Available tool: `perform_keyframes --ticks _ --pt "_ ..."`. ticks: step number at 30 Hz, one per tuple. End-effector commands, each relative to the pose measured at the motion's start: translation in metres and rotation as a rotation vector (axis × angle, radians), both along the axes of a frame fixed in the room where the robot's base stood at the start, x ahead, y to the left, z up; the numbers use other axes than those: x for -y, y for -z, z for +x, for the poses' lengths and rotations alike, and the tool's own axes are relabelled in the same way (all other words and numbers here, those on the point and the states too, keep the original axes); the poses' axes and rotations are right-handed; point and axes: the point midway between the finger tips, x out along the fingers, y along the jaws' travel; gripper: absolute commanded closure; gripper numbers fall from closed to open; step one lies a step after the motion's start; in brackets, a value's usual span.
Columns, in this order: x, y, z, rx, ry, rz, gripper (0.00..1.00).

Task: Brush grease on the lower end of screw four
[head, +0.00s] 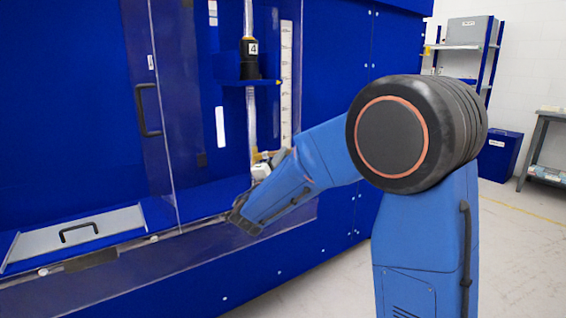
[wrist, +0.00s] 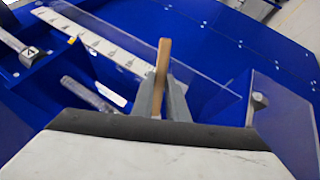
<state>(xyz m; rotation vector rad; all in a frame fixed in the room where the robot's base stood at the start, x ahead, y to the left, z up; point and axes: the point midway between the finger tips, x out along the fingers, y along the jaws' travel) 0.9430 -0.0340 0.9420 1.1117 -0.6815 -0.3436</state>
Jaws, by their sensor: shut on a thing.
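Screw four (head: 251,115) stands upright inside the blue machine, below a black and brass nut marked 4 (head: 252,60). Its lower end is close behind my wrist and partly hidden in the head view. In the wrist view a shiny metal rod, likely the screw (wrist: 90,95), slants left of my fingers. My gripper (wrist: 163,95) is shut on the brush, whose tan wooden handle (wrist: 163,62) stands up between the grey fingers. In the head view my gripper is beside the screw's lower end. The bristles are hidden, so contact with the screw cannot be told. I see no grease.
A clear door (head: 165,110) with a black handle stands left of the screw. A white scale strip (head: 286,85) runs beside the screw on the right. A grey lid (head: 78,235) with a handle lies at lower left. A shelf (head: 462,48) and bench stand far right.

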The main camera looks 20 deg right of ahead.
Motion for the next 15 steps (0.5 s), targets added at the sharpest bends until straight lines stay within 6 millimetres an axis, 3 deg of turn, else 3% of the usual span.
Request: perform_keyframes --ticks 15 --pt "0.0 -0.018 0.001 0.0 0.0 0.0 1.0"
